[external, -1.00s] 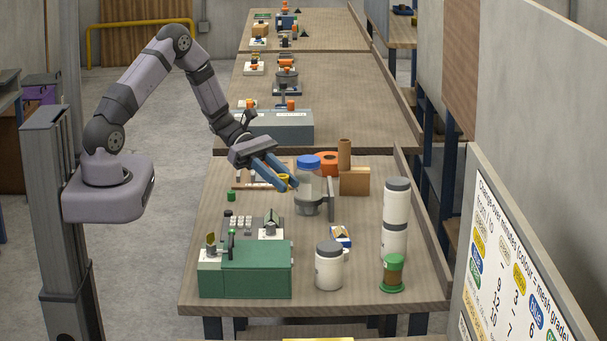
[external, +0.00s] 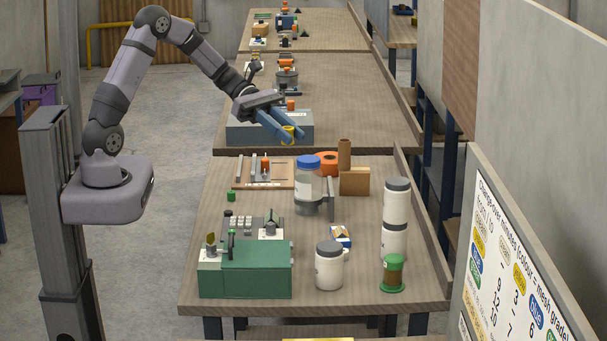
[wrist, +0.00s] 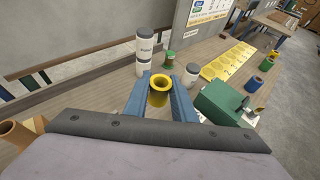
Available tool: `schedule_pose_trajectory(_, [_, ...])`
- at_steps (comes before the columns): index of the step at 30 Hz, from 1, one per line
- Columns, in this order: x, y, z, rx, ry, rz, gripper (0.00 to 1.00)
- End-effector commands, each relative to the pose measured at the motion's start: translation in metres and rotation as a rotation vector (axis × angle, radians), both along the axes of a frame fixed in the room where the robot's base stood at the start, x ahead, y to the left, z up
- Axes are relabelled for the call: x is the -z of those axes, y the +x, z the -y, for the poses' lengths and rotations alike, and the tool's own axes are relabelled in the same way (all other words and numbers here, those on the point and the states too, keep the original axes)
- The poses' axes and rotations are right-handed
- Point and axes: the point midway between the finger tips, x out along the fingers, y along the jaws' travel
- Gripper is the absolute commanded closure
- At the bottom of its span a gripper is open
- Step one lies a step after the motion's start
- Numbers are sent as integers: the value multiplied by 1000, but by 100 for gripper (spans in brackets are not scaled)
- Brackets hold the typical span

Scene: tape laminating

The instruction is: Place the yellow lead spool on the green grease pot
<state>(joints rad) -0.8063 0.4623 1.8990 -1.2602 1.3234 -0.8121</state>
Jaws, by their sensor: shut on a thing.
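The yellow lead spool (external: 288,133) is held between the blue fingers of my gripper (external: 284,129), raised above the far part of the near bench. In the wrist view the spool (wrist: 159,88) shows its round open top between the two fingers (wrist: 160,98). A pot with a green lid, brown body and green base (external: 393,273), which looks like the green grease pot, stands upright at the bench's front right. It also shows in the wrist view (wrist: 169,58), beyond the spool and clearly apart from it. Nothing is on its lid.
Stacked white jars (external: 396,212) stand behind the pot, and another white jar (external: 329,266) is to its left. A blue-lidded clear jar (external: 308,187), orange tape roll (external: 327,163) and green machine (external: 252,271) also occupy the bench (external: 205,270).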

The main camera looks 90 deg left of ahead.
Motion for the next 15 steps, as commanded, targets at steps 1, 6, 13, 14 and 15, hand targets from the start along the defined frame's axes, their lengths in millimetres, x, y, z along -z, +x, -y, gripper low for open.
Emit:
schedule_pose_trajectory(1, [6, 9, 5, 6, 1, 0, 97])
schedule_pose_trajectory(6, [13, 44, 25, 11, 0, 1, 97])
schedule_pose_trajectory(13, [22, 107, 78, 15, 2, 2, 97])
schedule_pose_trajectory(14, [23, 117, 88, 15, 2, 3, 97])
schedule_pose_trajectory(15, [23, 130, 103, 15, 2, 3, 97])
